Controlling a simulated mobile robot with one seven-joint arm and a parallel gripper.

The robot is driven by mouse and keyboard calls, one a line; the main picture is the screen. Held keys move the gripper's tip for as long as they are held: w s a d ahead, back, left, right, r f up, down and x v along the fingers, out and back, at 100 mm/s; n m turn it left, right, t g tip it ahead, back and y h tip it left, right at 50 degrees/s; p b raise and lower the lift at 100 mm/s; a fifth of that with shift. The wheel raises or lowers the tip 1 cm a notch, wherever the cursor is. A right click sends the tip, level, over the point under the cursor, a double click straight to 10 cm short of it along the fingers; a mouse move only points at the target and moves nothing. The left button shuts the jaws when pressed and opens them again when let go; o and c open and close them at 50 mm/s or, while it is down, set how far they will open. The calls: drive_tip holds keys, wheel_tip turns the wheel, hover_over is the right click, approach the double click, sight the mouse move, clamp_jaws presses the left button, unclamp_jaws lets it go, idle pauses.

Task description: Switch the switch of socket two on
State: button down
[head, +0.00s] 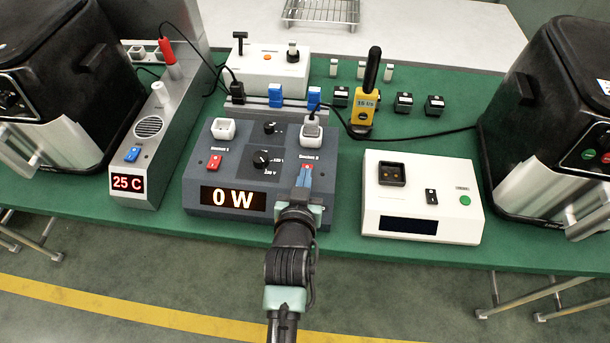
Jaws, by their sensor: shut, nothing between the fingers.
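The grey power box (250,225) stands in the middle of the green table, and its display (233,199) reads 0 W. Socket two (311,131) is the white socket at its upper right, with a dark plug in it. The red switch of socket two (307,167) sits below the socket label, partly hidden by my gripper. My gripper (303,175) is shut and empty, its blue-grey fingertips at the lower edge of that switch. I cannot tell whether they touch it or which way it is tilted. Socket one (223,129) is empty, with its red switch (214,162) below.
A white box (421,198) with a dark display is to the right. A soldering station (150,150) reading 25 C is to the left. Black fryers (55,85) (560,110) flank both sides. A black cable runs rightward from socket two.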

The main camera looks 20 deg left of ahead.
drive_tip(key=shift+s+f+b, duration=0.15)
drive_tip(key=shift+f+b, duration=0.35)
drive_tip(key=shift+f, duration=0.25)
drive_tip(key=shift+r, duration=0.3)
drive_tip(key=shift+r+p, duration=0.75)
drive_tip(key=shift+p, duration=0.15)
drive_tip(key=shift+r+p, duration=0.5)
drive_tip(key=shift+r, duration=0.1)
wheel_tip(320, 180, up, 3)
drive_tip(key=shift+f+p, duration=0.1)
drive_tip(key=shift+p, duration=1.1)
drive_tip(key=s+d+r+b, duration=0.1)
drive_tip(key=s+d, duration=0.2)
drive_tip(key=s, duration=0.7)
